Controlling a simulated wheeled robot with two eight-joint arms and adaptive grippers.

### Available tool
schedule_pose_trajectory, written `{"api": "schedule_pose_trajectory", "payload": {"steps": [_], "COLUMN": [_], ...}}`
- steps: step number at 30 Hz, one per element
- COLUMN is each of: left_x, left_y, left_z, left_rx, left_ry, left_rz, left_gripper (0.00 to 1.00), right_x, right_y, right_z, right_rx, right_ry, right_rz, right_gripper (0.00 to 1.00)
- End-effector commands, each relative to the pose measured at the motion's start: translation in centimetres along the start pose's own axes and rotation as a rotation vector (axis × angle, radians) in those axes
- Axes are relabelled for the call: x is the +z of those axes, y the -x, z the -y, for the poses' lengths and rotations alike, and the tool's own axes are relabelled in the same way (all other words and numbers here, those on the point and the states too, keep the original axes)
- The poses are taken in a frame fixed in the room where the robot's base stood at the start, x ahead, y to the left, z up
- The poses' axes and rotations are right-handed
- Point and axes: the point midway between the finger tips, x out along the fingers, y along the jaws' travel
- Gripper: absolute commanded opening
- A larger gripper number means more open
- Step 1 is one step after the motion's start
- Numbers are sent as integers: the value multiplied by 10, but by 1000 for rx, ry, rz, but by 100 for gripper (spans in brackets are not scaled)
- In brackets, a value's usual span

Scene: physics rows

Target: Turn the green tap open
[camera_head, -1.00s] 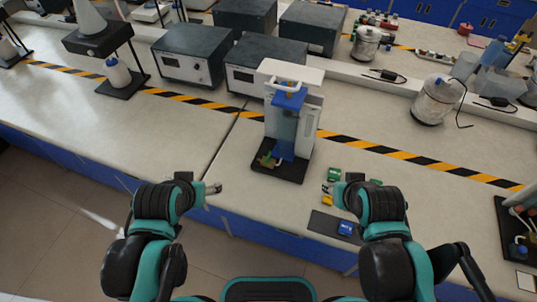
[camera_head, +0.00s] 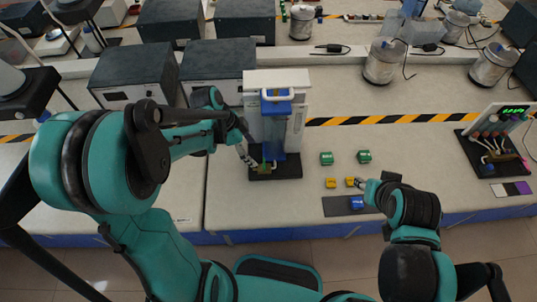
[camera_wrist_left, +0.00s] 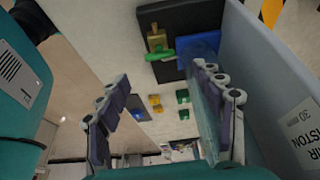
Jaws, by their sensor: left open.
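The green tap handle (camera_wrist_left: 155,57) sits on a brass body (camera_wrist_left: 157,39) above a black base, beside a blue part, in the left wrist view. In the head view the tap (camera_head: 264,167) is small at the foot of the grey-and-blue apparatus (camera_head: 276,110), partly hidden by my gripper. My left gripper (camera_head: 247,158) is beside the tap's left side. In the wrist view its two fingers (camera_wrist_left: 160,78) are spread apart with nothing held between them. The handle shows beyond the fingertips; contact is not visible. My right gripper (camera_head: 358,183) is by the yellow blocks, its jaws too small to read.
Green blocks (camera_head: 326,158) and yellow blocks (camera_head: 330,183) lie right of the apparatus, near a dark mat (camera_head: 337,207) with a blue block (camera_head: 357,202). A rack with several coloured taps (camera_head: 492,140) stands far right. Grey boxes (camera_head: 135,75) stand behind left.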

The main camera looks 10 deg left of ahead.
Motion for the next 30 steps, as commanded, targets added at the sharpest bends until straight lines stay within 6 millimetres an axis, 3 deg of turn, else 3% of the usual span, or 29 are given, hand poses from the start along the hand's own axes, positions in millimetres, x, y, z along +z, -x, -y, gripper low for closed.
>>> {"api": "schedule_pose_trajectory", "payload": {"steps": [5,15,27,28,30], "left_x": [1,1,0,0,0], "left_y": [-17,-70,-80,-80,-80], "left_z": [1,1,0,0,0], "left_rx": [8,6,6,6,6], "left_ry": [-22,-19,-18,-18,-18], "left_rz": [-5,-4,-4,-4,-4], "left_gripper": [67,67,67,65,46], "right_x": [3,14,15,15,15], "right_y": [-5,-20,-21,-21,-21], "right_z": [0,0,0,0,0], "right_rx": [0,0,0,0,0], "right_ry": [0,0,0,0,0], "right_rz": [0,0,0,0,0], "right_gripper": [40,40,40,40,40]}}
